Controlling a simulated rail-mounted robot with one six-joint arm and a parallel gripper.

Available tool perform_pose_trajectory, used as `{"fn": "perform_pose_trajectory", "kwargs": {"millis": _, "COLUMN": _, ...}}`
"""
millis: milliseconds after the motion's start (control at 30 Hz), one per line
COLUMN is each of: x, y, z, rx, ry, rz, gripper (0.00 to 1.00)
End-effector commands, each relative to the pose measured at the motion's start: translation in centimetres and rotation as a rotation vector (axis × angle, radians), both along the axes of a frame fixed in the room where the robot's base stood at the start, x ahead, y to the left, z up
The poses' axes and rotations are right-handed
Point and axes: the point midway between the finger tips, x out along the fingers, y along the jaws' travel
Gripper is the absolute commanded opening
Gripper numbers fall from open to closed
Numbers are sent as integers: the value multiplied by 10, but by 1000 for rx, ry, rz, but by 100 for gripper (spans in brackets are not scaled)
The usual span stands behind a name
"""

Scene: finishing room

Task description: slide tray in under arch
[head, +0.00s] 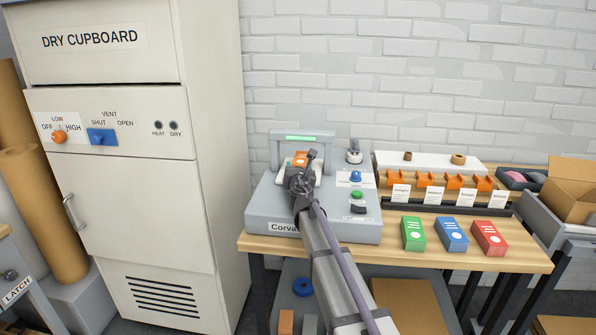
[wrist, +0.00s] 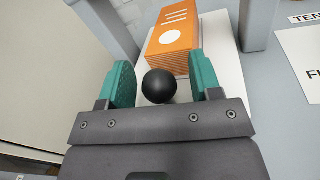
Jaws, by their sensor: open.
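The white tray (wrist: 228,88) lies on the grey machine and carries an orange box (wrist: 175,45), which also shows in the head view (head: 300,161). A round black knob (wrist: 160,86) stands at the tray's near end. My gripper (wrist: 162,80) is open, with one teal finger on each side of the knob and a visible gap to each. In the head view my gripper (head: 303,182) and arm hide the knob and most of the tray. The grey arch (head: 275,154) with a green light bar stands behind; its posts (wrist: 255,25) flank the box in the wrist view.
The machine (head: 262,205) has a black-topped post, a blue knob and a green button (head: 358,209) right of my arm. Green, blue and red boxes (head: 451,234) lie on the bench farther right. The dry cupboard (head: 125,210) stands left, a brick wall behind.

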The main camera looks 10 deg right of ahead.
Motion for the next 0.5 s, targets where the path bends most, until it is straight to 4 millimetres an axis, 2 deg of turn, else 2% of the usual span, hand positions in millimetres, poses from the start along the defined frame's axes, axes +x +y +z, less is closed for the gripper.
{"fn": "perform_pose_trajectory", "kwargs": {"millis": 133, "x": -4, "y": 1, "z": 0, "rx": 0, "ry": 0, "rz": 0, "gripper": 58}}
{"fn": "perform_pose_trajectory", "kwargs": {"millis": 233, "x": -16, "y": 2, "z": 0, "rx": 0, "ry": 0, "rz": 0, "gripper": 58}}
{"fn": "perform_pose_trajectory", "kwargs": {"millis": 500, "x": -82, "y": 11, "z": 0, "rx": 0, "ry": 0, "rz": 0, "gripper": 58}}
